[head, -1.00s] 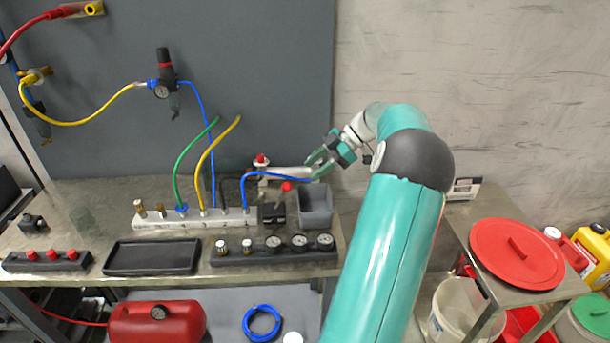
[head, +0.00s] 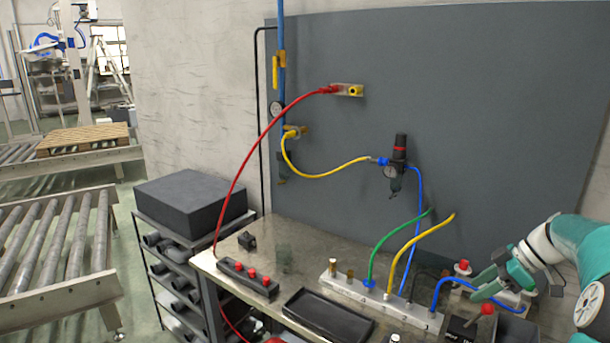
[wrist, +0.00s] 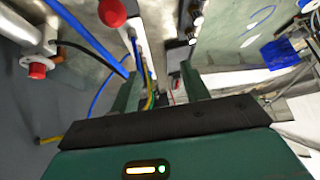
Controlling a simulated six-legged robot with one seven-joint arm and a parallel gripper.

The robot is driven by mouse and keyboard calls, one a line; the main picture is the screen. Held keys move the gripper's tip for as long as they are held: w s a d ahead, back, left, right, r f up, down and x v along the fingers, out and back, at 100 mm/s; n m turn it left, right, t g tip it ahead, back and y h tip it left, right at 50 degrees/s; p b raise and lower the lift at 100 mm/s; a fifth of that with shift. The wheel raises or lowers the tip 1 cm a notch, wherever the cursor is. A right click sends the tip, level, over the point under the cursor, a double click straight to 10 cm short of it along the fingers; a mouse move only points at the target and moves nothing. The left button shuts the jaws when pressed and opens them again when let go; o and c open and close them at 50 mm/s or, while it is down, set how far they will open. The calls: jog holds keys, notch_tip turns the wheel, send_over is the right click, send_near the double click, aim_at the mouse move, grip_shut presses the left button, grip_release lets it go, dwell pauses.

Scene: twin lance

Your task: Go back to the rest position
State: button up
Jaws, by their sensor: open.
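My gripper (head: 497,284) is at the right of the head view, over the right end of the bench. Its green fingers are apart, and I see nothing held between them. In the wrist view the two fingers (wrist: 160,92) stand apart, with hoses and the bench fittings beyond them. A red-knobbed part (head: 487,310) is close beside the fingers in the head view. The blue hose (head: 450,284) from the white manifold (head: 360,292) runs up to the fingers; I cannot tell whether it touches them.
The bench holds a black tray (head: 328,316) and a strip with red knobs (head: 247,279). A grey panel (head: 500,120) with hoses and a regulator (head: 396,165) stands behind. A shelf rack (head: 175,262) and a roller conveyor (head: 60,250) are to the left, with floor between them.

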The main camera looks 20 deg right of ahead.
jog(key=a+r+m+g+h, duration=0.1)
jog(key=a+r+m+h, duration=0.1)
jog(key=a, duration=1)
jog(key=a+r+m+g+h, duration=0.1)
jog(key=a+r+m+h, duration=0.15)
jog(key=a, duration=0.95)
jog(key=s+a+f+m+t+h, duration=0.1)
jog(key=s+a+m+t, duration=0.2)
jog(key=s+a, duration=0.8)
jog(key=a+m, duration=0.1)
jog(key=a, duration=0.3)
jog(key=shift+s+a+f+h, duration=0.15)
jog(key=shift+s+f+h, duration=0.1)
jog(key=shift+f+h, duration=0.1)
jog(key=shift+c, duration=1.1)
jog(key=shift+d+m, duration=0.25)
